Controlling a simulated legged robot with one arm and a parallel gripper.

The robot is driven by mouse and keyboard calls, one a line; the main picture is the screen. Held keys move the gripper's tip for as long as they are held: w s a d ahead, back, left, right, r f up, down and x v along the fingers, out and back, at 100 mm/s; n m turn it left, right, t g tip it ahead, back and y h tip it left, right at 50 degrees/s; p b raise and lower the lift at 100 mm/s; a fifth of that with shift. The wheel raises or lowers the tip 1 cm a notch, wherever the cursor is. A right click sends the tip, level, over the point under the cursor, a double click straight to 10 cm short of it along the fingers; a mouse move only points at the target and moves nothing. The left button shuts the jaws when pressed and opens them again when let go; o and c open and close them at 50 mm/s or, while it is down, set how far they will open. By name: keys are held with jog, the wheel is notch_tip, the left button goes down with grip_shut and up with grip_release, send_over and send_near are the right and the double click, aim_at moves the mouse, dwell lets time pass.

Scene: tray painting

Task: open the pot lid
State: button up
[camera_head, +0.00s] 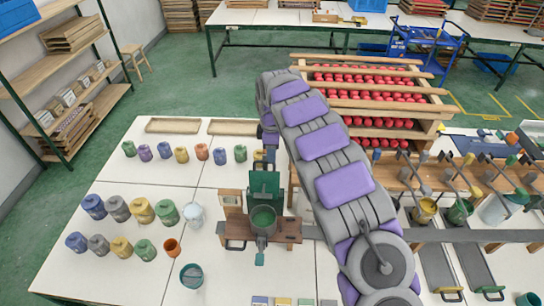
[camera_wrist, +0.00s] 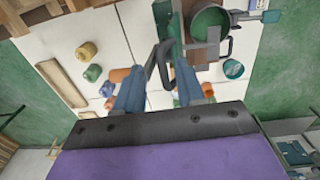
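A green pot (camera_head: 263,220) sits in a wooden stand (camera_head: 234,226) near the table's middle. Its round opening shows in the wrist view (camera_wrist: 210,25). A green upright plate (camera_head: 263,182) stands just behind it; I cannot tell whether this is the lid. My gripper (camera_wrist: 158,85) shows in the wrist view with its two blue fingers apart. A dark bent handle (camera_wrist: 152,63) reaches into the space between the fingers; I see no clear grip on it. In the head view my gripper is mostly hidden behind my arm, beyond the stand.
Several coloured paint pots (camera_head: 143,211) stand on the white table left of the stand. An orange cup (camera_head: 172,247) and a teal cup (camera_head: 191,275) are nearer. A rack of red items (camera_head: 375,95) stands behind. A wooden rack with paint tools (camera_head: 450,178) is at right.

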jog(key=shift+f, duration=1.8)
jog(key=shift+c, duration=0.4)
grip_shut()
